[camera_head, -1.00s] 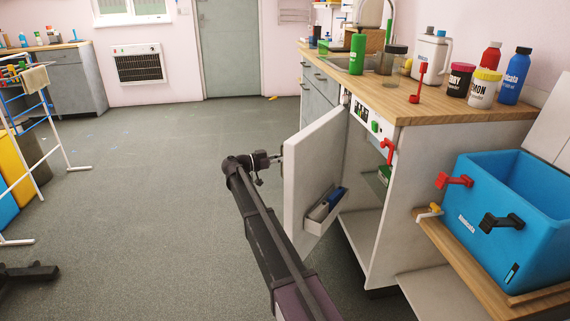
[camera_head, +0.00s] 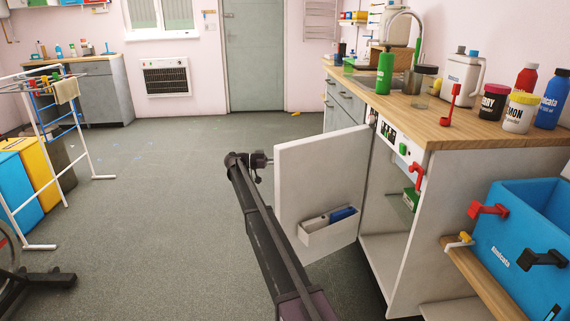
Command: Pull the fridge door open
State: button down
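The white fridge door (camera_head: 310,175) stands swung well out from its cabinet (camera_head: 455,195), with its inner face and a door bin (camera_head: 330,231) showing. The open interior (camera_head: 385,228) shows a shelf with a green item (camera_head: 411,198). My gripper (camera_head: 268,161) is at the door's free left edge, near its upper part. Its fingertips are small and partly hidden at the edge, so I cannot tell whether they touch or grip the door. The handle is not visible.
A wooden counter (camera_head: 500,140) with bottles and jars tops the cabinet. A blue crate (camera_head: 520,235) stands on a wooden shelf at right. A drying rack (camera_head: 95,150) and bins (camera_head: 50,170) stand at left. The floor (camera_head: 170,200) between is mostly clear.

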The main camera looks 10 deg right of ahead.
jog(key=shift+w+a, duration=0.15)
jog(key=c, duration=0.7)
grip_release()
jog(key=shift+v, duration=3.65)
